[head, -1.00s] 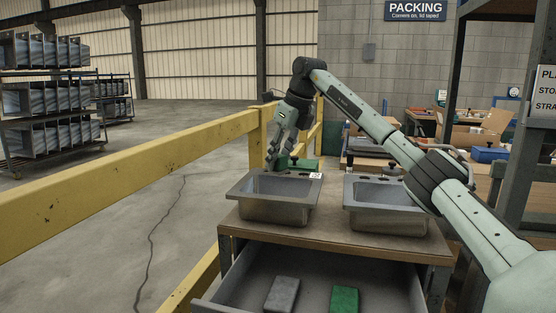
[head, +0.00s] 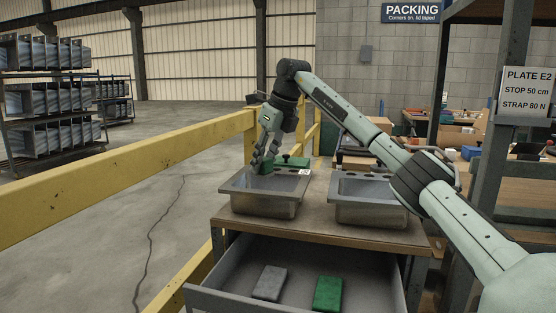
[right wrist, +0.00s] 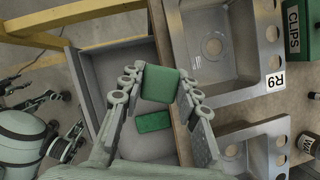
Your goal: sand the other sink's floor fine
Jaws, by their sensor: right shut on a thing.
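My right gripper (head: 262,160) is shut on a green sanding block (right wrist: 160,84), which shows clearly between the fingers in the right wrist view. I cannot tell whether the block touches the sink. The right sink (head: 362,213) is empty as far as I see. A grey block (head: 270,283) and another green block (head: 328,293) lie in the open drawer (head: 300,245).
A green clips box (right wrist: 303,35) stands behind the left sink. A yellow rail (head: 120,185) runs along the left side. A dark post with a plate sign (head: 528,93) stands at the right. My right arm passes over the right sink.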

